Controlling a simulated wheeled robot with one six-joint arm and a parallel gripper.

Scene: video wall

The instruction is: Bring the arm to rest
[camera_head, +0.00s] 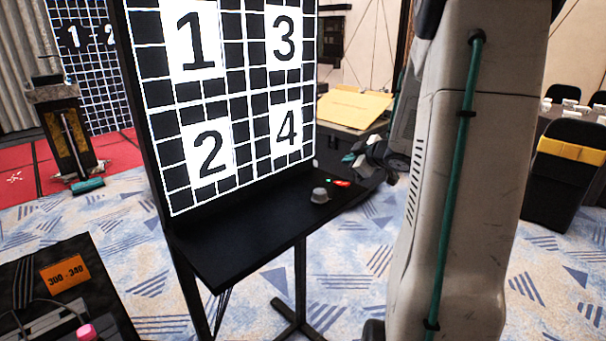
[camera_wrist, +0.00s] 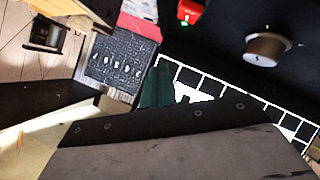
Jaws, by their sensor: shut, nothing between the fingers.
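My gripper (camera_head: 350,158) shows in the head view to the right of the video wall's black shelf, with its teal fingertips pointing left. It looks apart from the shelf and is shut and empty. In the wrist view a teal fingertip (camera_wrist: 157,88) shows above the dark gripper body, which hides the lower part of the picture. My pale arm with a green cable fills the right-centre of the head view.
The video wall (camera_head: 240,80) shows numbers 1 to 4 on a grid. Its shelf (camera_head: 240,235) bears a grey knob (camera_head: 320,195) and a red switch (camera_head: 342,183). A yellow board (camera_head: 352,108) lies behind my gripper. Black chairs stand right; patterned carpet lies open between.

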